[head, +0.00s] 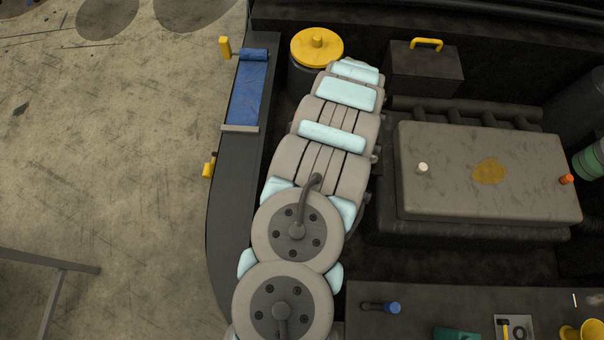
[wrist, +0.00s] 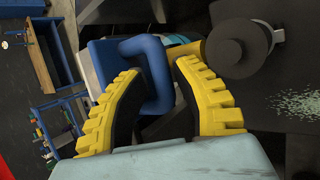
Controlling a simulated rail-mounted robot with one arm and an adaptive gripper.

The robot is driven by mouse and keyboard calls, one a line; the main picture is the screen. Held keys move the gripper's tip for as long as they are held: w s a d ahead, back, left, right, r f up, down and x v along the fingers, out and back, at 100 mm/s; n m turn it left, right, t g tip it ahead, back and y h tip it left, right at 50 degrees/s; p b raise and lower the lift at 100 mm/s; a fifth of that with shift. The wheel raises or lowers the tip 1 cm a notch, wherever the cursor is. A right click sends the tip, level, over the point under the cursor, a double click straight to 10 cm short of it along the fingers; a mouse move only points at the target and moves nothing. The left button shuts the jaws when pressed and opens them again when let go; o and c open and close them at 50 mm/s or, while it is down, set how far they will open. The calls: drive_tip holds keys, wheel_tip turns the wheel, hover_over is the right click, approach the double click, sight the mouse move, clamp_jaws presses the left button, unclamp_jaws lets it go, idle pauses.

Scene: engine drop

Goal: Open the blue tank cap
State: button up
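In the wrist view, my gripper (wrist: 160,72) has two yellow fingers with dark inner pads, spread apart. A bent blue handle (wrist: 155,68) lies between and just beyond the fingertips, next to a blue block-like part (wrist: 108,62). This may be the blue tank cap, but its full shape is hidden by the fingers. I cannot tell whether the fingers touch it. In the head view, my arm hides the gripper and this blue handle.
A yellow round cap (head: 317,47) sits beside my arm's far end. A dark toolbox (head: 424,68) and a grey engine cover (head: 488,170) lie to the right. A blue strip (head: 247,92) lies along the left ledge. A blue-ended tool (head: 391,307) lies on the front surface.

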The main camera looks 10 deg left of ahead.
drive_tip(key=shift+r, duration=0.1)
idle(0.3)
drive_tip(key=v, duration=1.1)
drive_tip(key=shift+w+r, duration=0.3)
drive_tip(key=shift+r, duration=0.1)
idle(0.3)
